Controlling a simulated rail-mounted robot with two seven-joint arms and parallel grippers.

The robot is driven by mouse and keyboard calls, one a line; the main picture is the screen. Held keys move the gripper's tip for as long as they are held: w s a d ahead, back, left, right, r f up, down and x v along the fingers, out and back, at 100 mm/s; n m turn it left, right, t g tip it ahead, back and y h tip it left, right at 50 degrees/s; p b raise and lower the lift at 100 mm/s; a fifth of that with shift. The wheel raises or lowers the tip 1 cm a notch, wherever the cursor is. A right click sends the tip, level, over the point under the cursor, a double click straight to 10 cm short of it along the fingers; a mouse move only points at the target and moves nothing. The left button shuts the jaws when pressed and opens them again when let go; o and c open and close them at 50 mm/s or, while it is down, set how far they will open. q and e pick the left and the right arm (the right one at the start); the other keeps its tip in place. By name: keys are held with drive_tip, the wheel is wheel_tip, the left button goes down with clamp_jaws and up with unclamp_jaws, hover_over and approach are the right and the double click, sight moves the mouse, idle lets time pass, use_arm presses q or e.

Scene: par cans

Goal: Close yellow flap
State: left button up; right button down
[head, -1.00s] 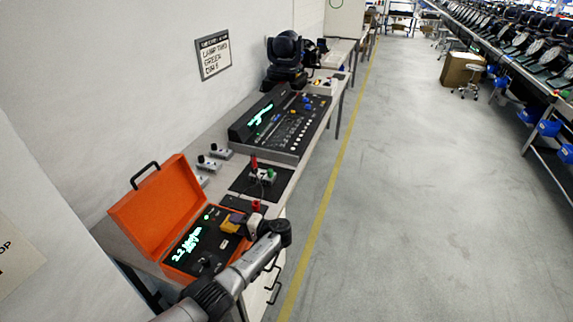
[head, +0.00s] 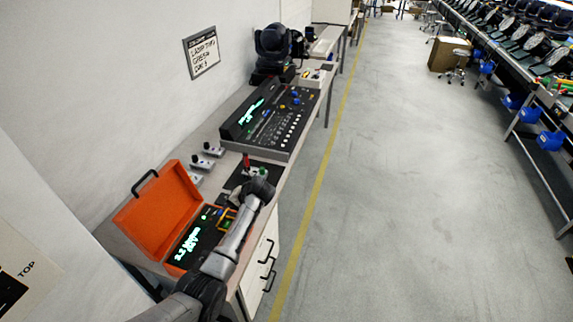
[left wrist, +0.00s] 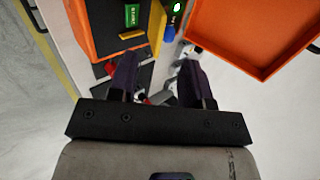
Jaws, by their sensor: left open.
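An open orange case (head: 158,217) stands on the bench with its lid up. Its black panel (head: 188,243) bears green lit text. A small yellow part (head: 227,217), which looks like the flap, is on the panel's right side, partly hidden by my arm. My right gripper is not in view.
A black pad (head: 243,174) with a red plug (head: 246,160) lies behind the case. Small grey switch boxes (head: 203,160) stand by the wall. A lighting console (head: 268,122) is farther along the bench.

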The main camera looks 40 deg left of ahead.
use_arm(q)
drive_tip(key=w+d+r+n+t+h, duration=0.2)
drive_tip(key=w+d+r+n+t, duration=0.2)
drive_tip(key=w+r+t, duration=0.2)
drive_tip(key=w+d+r+n+t+h, duration=0.3)
drive_tip(key=w+r+t, duration=0.4)
drive_tip(key=w, duration=0.4)
drive_tip(key=shift+d+n+t+h, duration=0.3)
drive_tip(key=shift+d+n+t, duration=0.2)
drive_tip(key=shift+d+t, duration=0.55)
drive_tip(key=shift+d+r+g, duration=0.1)
drive_tip(key=shift+d+g, duration=0.1)
drive_tip(key=shift+g, duration=0.05)
